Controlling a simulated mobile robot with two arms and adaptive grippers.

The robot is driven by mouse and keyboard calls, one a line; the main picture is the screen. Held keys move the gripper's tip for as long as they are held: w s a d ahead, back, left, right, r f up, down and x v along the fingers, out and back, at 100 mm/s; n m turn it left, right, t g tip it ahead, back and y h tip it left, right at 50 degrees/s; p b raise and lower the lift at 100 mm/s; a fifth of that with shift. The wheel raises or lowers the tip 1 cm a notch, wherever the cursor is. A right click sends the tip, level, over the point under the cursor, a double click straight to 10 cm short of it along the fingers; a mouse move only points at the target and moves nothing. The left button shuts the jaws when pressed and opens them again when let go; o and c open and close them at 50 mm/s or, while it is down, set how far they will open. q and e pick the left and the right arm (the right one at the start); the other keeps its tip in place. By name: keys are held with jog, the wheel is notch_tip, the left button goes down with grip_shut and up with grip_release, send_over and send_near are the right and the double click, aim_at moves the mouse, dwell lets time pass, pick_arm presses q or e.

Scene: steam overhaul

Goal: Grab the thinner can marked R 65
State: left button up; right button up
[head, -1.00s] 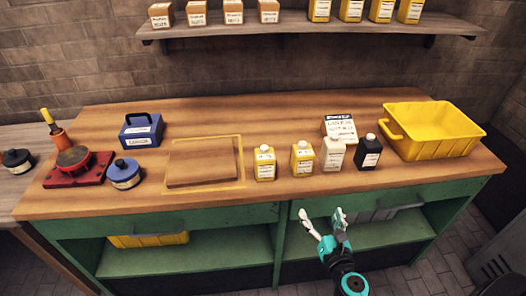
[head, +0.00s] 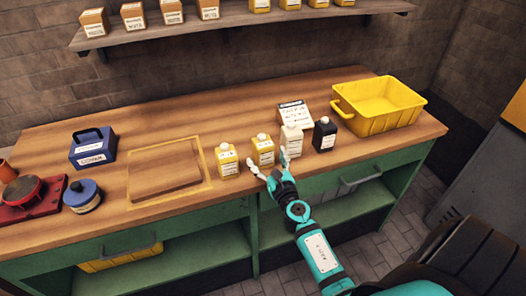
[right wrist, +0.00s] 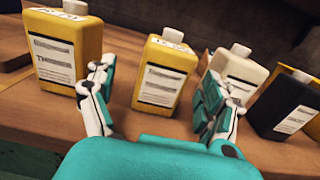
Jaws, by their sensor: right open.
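Two yellow cans with white caps and labels stand on the wooden bench: a left one (head: 229,160) and a second one (head: 263,150). A white can (head: 291,143) and a black can (head: 325,134) stand to their right. The labels are too small or blurred to read as R 65. My right gripper (head: 267,164) is open and empty at the bench's front edge, facing the second yellow can. In the right wrist view this can (right wrist: 165,75) shows between the spread fingers, still beyond them. The left yellow can (right wrist: 68,55) is outside the left finger. My left gripper is not in view.
A yellow bin (head: 380,118) is at the right end. A framed wooden board (head: 165,172) lies left of the cans, with a blue box (head: 92,148) farther left. A shelf (head: 230,30) hangs above.

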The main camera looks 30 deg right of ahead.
aim_at(267, 155)
jog(key=x, duration=0.5)
jog(key=shift+d, duration=0.35)
jog(key=shift+c, duration=1.2)
jog(key=c, duration=1.1)
jog(key=shift+r, duration=0.1)
jog(key=shift+c, duration=0.7)
